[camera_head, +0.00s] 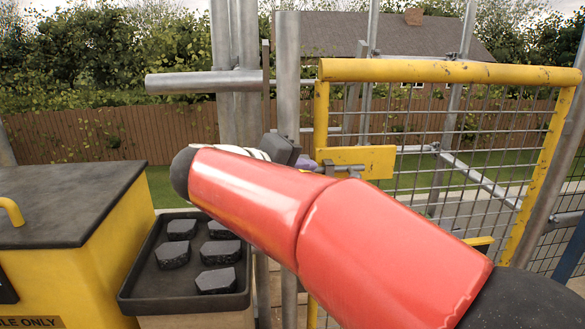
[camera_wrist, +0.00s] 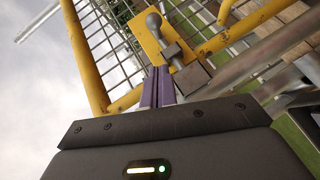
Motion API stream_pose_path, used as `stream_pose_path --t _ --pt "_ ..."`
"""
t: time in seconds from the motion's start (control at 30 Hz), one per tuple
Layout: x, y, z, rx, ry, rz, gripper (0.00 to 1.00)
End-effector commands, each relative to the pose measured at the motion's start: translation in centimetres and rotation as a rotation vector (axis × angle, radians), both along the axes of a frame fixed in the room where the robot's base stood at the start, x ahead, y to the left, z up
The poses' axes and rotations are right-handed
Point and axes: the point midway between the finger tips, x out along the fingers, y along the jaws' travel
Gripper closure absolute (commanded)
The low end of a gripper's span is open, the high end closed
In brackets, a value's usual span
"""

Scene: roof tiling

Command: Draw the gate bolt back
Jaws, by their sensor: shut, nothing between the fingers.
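The yellow mesh gate (camera_head: 447,72) stands at the right in the head view, beside a grey post (camera_head: 288,75). A yellow plate (camera_head: 377,158) on its left side carries the grey gate bolt (camera_head: 345,168). In the wrist view the bolt's round-ended handle (camera_wrist: 154,21) stands out over the plate (camera_wrist: 147,42), with a grey block (camera_wrist: 191,77) lower down. My gripper (camera_wrist: 158,70) has its purple fingers together and empty, pointing at the bolt just short of the handle. In the head view my gripper (camera_head: 306,163) is mostly hidden behind my red arm. I cannot tell whether the fingertips touch the bolt.
A black tray (camera_head: 136,292) with several dark tile pieces (camera_head: 173,254) sits at lower left. A yellow bin (camera_head: 75,270) with a dark lid stands beside it. Scaffold tubes (camera_head: 200,82) cross behind the post. A wooden fence (camera_head: 70,137) runs behind.

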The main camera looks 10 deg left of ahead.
Motion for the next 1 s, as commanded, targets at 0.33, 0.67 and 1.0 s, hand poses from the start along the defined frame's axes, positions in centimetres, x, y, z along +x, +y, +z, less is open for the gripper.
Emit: stream_pose_path --t 0.33,0.67,1.0 --pt "3.6 -4.6 -2.0 0.001 0.001 -0.002 1.00" --pt "3.8 -6.1 -2.7 0.001 0.000 0.001 1.00" --pt "4.1 -7.2 -3.0 0.002 -0.001 -0.004 1.00"
